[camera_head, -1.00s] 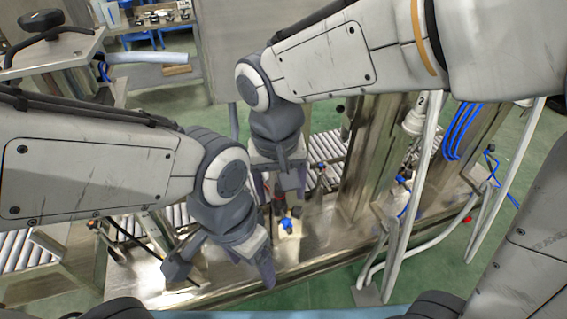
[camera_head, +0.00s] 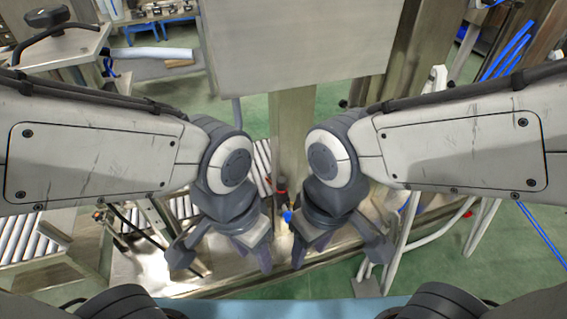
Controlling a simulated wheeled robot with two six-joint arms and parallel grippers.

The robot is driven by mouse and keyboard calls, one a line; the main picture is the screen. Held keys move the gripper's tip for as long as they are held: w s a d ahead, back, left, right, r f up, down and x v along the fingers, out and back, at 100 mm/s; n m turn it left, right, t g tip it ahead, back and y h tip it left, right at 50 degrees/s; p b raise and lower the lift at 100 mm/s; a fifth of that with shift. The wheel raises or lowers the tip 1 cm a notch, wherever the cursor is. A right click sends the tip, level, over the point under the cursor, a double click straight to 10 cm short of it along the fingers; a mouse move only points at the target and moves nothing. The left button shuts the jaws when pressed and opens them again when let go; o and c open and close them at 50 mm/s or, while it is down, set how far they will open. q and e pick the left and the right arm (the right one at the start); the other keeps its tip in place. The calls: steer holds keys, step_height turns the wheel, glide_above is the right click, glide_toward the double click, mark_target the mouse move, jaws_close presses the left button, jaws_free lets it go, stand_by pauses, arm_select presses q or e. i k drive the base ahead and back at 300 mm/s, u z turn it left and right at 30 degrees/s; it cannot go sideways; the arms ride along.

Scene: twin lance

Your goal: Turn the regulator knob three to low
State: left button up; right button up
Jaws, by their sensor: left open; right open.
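I cannot make out regulator knob three or any numbered knob. A small blue fitting (camera_head: 287,215) with a dark and red part (camera_head: 281,186) above it shows between my two grippers; I cannot tell whether it is a regulator. My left gripper (camera_head: 222,256) points down, open and empty, left of the fitting and above the metal bench. My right gripper (camera_head: 338,252) points down, open and empty, right of the fitting, partly hiding what lies behind it. Neither gripper is seen touching anything.
A large grey panel (camera_head: 295,45) on a metal post (camera_head: 291,125) stands ahead. The metal bench (camera_head: 140,270) runs below the grippers. Roller conveyors (camera_head: 30,240) lie left. White pipes (camera_head: 435,237) and blue hoses (camera_head: 508,45) stand right. Green floor is open at right.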

mark_target(281, 183)
steer(key=z, duration=1.95)
steer(key=k, duration=1.2)
steer(key=u, duration=1.3)
steer(key=i, duration=0.5)
steer(key=u, duration=0.05)
